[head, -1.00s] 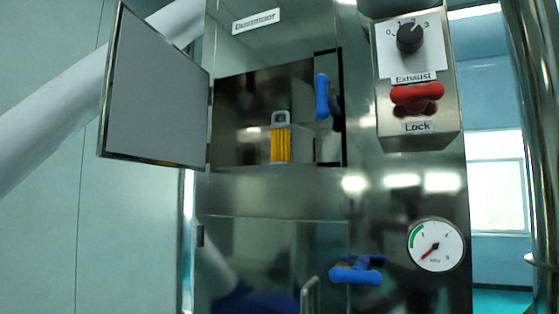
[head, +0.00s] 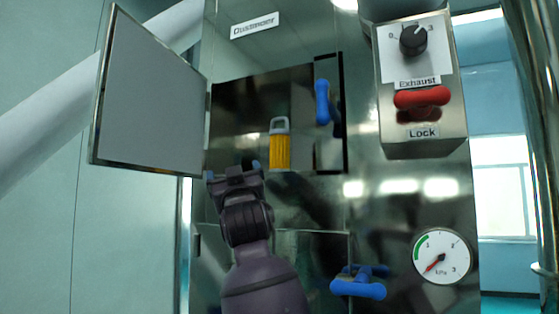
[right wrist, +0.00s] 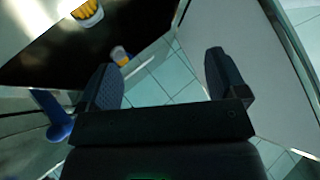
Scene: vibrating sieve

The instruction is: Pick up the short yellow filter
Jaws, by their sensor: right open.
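The yellow filter (head: 279,152) has a ribbed body and a light handle loop on top. It stands upright in the open compartment (head: 238,115) of the steel machine. In the right wrist view the filter (right wrist: 87,13) shows at the top left, cut off by the edge. My right gripper (head: 234,170) is at the lower left of the compartment opening, left of and slightly below the filter. Its fingers are apart and it is empty, as the right wrist view also shows (right wrist: 163,80). My left gripper is not in view.
The compartment door (head: 150,100) is swung open to the left. A blue handle (head: 322,101) is at the compartment's right side, with another blue handle (head: 358,284) below. A control box (head: 422,110) with a red handle (head: 421,96) and a pressure gauge (head: 441,256) are at right.

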